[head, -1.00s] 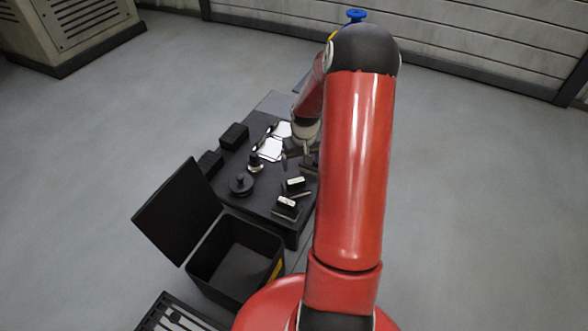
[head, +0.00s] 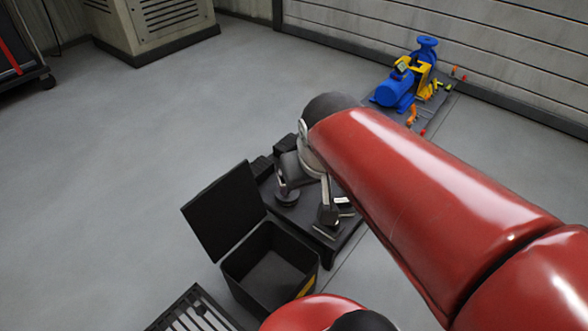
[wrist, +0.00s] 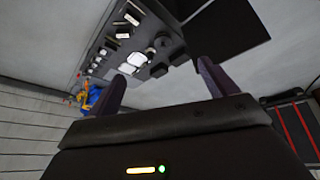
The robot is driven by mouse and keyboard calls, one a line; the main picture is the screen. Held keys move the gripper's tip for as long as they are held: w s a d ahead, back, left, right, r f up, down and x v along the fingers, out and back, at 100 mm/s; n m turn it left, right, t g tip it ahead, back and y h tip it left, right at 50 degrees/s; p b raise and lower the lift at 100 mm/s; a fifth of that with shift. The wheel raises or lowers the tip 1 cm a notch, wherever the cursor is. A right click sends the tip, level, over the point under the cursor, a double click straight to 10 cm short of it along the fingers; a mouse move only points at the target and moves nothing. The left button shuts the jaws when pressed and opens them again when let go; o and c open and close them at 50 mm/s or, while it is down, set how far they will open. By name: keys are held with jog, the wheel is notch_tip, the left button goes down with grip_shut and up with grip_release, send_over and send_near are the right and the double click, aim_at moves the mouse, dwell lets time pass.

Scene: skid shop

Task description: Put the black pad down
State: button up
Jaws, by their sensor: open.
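My gripper (wrist: 160,72) is open in the wrist view, with its two dark fingers apart and nothing held between them. It is above and apart from the dark table (wrist: 132,25), which shows beyond the fingers. In the head view my wrist covers much of the table (head: 345,238), and the fingertips are hard to make out. Several small dark and white things lie on the table. I cannot tell which is the black pad. Two dark blocks, one nearer (head: 262,166) and one farther (head: 285,143), sit at the table's left edge.
An open black bin (head: 270,262) with a raised lid (head: 222,212) stands in front of the table. A slatted dark rack (head: 192,310) is at the bottom. A blue and yellow pump (head: 400,88) stands at the back. The grey floor on the left is clear.

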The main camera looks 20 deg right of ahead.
jog(key=shift+n+t+y, duration=0.3)
jog(key=shift+t+y, duration=0.1)
jog(key=shift+y, duration=0.1)
jog(key=s, duration=0.1)
jog(key=s+a, duration=0.1)
jog(key=s, duration=0.1)
jog(key=s+a, duration=0.1)
jog(key=s, duration=0.1)
jog(key=shift+a+r, duration=0.25)
jog(key=shift+r, duration=0.1)
